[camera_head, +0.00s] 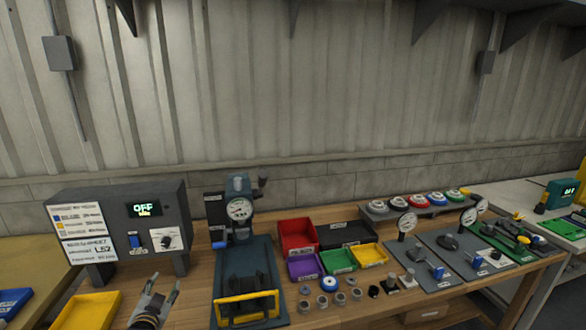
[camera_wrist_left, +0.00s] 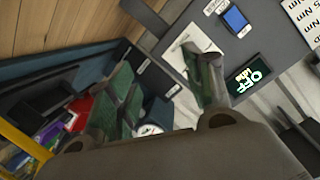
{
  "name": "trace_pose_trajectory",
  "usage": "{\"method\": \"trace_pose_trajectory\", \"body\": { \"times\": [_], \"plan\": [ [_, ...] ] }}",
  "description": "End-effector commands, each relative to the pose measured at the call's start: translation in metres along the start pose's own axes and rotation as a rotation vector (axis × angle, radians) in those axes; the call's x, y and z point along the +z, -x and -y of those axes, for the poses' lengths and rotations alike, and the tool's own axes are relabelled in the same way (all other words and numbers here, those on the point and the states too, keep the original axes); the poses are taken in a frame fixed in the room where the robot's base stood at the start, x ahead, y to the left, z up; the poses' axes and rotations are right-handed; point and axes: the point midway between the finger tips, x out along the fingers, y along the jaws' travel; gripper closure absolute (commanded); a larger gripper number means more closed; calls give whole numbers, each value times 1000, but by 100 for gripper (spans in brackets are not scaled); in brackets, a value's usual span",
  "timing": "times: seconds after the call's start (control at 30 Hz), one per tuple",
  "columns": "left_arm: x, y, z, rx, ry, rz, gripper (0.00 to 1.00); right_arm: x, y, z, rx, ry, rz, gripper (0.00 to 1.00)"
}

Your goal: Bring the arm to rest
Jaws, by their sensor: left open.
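My left gripper (camera_head: 164,285) is at the bottom of the head view, fingers pointing up and spread apart. It is in front of the grey control box (camera_head: 117,228) and left of the dark press-like fixture (camera_head: 243,265). In the left wrist view the two green-padded fingers of the left gripper (camera_wrist_left: 168,85) stand apart with nothing between them. The control box panel with its OFF display (camera_wrist_left: 250,78) shows beyond them. Most of my left arm is out of the head view. My right gripper is in neither view.
A yellow tray (camera_head: 88,311) lies left of the gripper. Red (camera_head: 297,235), purple (camera_head: 304,266), green and yellow bins stand right of the press, with several small round parts in front. Gauge stations (camera_head: 420,258) fill the right side. The space above the bench is clear.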

Motion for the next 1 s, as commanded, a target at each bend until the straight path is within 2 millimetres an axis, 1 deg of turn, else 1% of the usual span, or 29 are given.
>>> {"method": "trace_pose_trajectory", "body": {
  "times": [0.03, 0.1, 0.27, 0.47, 0.67, 0.8, 0.9, 1.0],
  "plan": [
    [5, 8, -10, 25, 14, 32, 49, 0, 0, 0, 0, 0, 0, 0],
    [11, 18, -23, 58, 34, 81, 49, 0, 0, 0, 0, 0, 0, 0],
    [25, 45, -52, 133, 76, 193, 49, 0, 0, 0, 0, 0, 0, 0],
    [41, 86, -86, 228, 122, 336, 49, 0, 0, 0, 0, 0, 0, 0],
    [54, 132, -117, 321, 160, 482, 49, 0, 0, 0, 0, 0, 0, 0],
    [62, 169, -137, 387, 182, 587, 49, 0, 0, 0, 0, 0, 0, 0],
    [66, 196, -148, 432, 195, 659, 49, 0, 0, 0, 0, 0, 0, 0],
    [68, 219, -156, 467, 203, 719, 49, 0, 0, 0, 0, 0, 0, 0]
  ]
}}
